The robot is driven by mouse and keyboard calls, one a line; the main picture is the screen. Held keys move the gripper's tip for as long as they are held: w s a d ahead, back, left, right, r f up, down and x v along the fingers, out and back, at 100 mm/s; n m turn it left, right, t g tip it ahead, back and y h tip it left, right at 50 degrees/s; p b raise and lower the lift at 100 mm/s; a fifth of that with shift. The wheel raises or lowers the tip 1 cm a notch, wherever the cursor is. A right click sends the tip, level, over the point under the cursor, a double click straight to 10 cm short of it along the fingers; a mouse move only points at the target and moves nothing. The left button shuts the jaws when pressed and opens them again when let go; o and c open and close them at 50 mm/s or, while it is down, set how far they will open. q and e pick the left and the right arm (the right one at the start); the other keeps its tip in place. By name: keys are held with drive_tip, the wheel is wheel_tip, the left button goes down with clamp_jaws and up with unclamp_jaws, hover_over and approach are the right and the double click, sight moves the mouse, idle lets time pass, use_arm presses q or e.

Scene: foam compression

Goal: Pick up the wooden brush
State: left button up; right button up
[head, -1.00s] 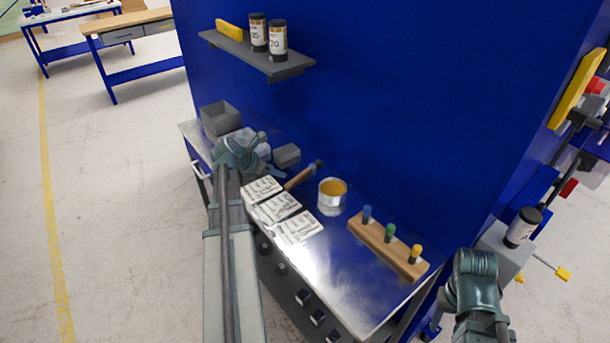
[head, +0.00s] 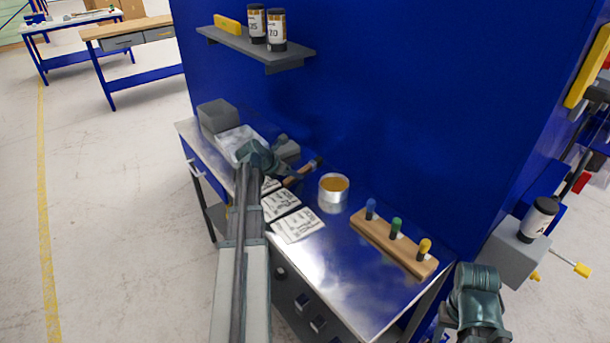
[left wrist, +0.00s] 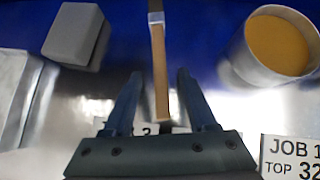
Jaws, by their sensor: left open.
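The wooden brush (head: 301,173) lies on the metal bench between the cards and the yellow can, its dark end toward the wall. In the left wrist view its pale wooden handle (left wrist: 160,55) runs upright in the picture, with a metal band at the top. My left gripper (left wrist: 159,76) is open and empty, with the lower end of the handle showing between its two fingers. I cannot tell how far above the bench the fingers are. My right arm shows at the lower right of the head view, but its gripper does not show.
A can with yellow contents (head: 333,192) stands right of the brush. White printed cards (head: 298,224) lie in front. A wooden rack (head: 392,243) holds three coloured-topped pieces. The blue wall rises behind.

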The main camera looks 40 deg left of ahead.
use_arm(q)
drive_tip(key=shift+w+f, duration=0.1)
drive_tip(key=shift+w, duration=0.05)
clamp_jaws()
idle(0.4)
drive_tip(key=shift+r+p, duration=0.35)
drive_tip(key=shift+p, duration=0.15)
drive_tip(key=r+p, duration=0.6)
drive_tip(key=shift+s+r, duration=0.2)
drive_tip(key=shift+r, duration=0.05)
drive_tip(key=s+a, duration=0.2)
drive_tip(key=s, duration=0.7)
drive_tip(key=s+a, duration=0.3)
drive_tip(key=s, duration=0.7)
drive_tip(key=shift+a+f, duration=0.15)
drive_tip(key=shift+a, duration=0.1)
